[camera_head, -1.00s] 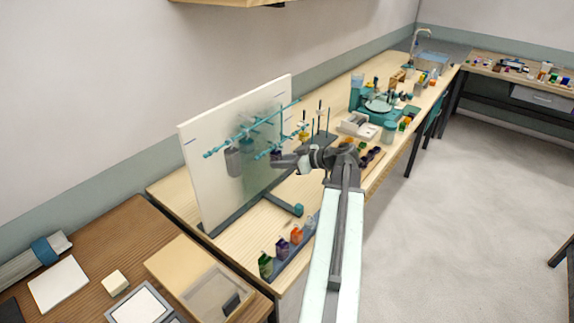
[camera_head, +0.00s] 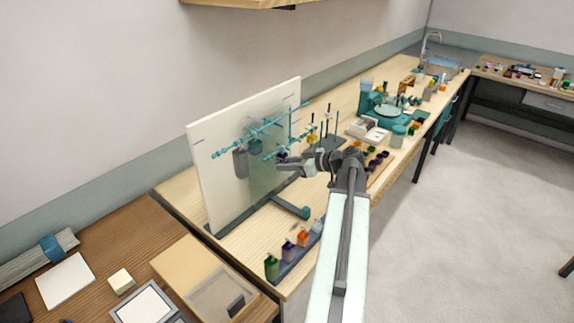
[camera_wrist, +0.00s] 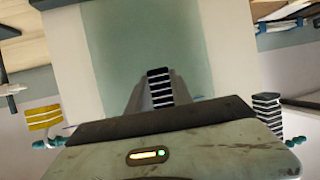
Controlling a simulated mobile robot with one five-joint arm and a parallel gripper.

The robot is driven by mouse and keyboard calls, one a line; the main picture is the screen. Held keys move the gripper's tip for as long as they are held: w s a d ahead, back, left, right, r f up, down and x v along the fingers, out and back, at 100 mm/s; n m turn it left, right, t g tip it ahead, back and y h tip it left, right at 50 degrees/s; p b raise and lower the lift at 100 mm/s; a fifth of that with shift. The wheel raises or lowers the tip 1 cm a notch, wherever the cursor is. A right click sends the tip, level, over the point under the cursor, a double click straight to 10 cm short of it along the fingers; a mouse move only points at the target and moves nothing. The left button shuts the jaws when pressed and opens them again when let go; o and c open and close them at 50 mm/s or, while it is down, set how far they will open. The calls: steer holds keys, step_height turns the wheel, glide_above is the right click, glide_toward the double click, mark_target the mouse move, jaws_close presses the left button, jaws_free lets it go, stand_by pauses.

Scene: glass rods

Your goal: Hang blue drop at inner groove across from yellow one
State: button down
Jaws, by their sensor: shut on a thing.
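My gripper (camera_head: 284,166) is shut at the near end of the lower teal rod (camera_head: 287,147). A small dark bluish piece (camera_head: 282,155) shows at its tips, seemingly the blue drop; its outline is mostly hidden and contact with the rod is unclear. The yellow drop (camera_head: 312,138) hangs further along to the right; in the wrist view a yellow striped piece (camera_wrist: 43,117) is at the left. A grey drop (camera_head: 240,162) and a dull blue-grey piece (camera_head: 256,146) hang by the upper teal rod (camera_head: 235,143). A dark striped piece (camera_wrist: 268,108) is at the wrist view's right.
A dark stand with thin posts (camera_head: 328,142) is beyond the rods.

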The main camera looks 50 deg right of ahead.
steer(key=shift+f, duration=0.3)
steer(key=c, duration=1.1)
jaws_free()
steer(key=shift+o, duration=0.2)
steer(key=p+v, duration=0.2)
steer(key=v, duration=0.6)
steer(key=shift+p, duration=0.35)
